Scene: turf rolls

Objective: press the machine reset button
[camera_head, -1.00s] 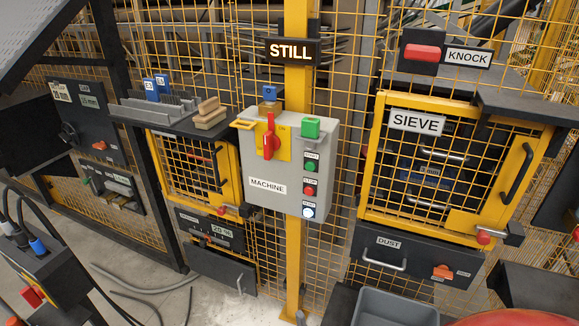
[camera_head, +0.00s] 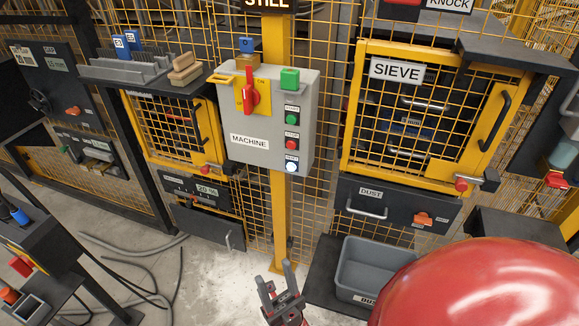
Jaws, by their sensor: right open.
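The grey machine control box (camera_head: 245,110) is on the yellow post in the middle of the view. On its right side sits a column of three small labelled buttons: a green one (camera_head: 292,120), a red one (camera_head: 291,144) and, lowest, a white lit button (camera_head: 291,167). The label above the white one is too small to read surely. A red rotary handle (camera_head: 250,96) on a yellow plate is on the front. My right gripper (camera_head: 275,274) is open and empty at the bottom centre, well below the box, touching nothing. My left gripper is not in view.
The sieve cabinet (camera_head: 357,105) with its yellow frame stands to the right, above a dust drawer (camera_head: 390,205). A grey bin (camera_head: 346,272) stands near the floor right of my gripper. Dark cables (camera_head: 130,262) lie on the floor at left. Yellow mesh fencing is behind the box.

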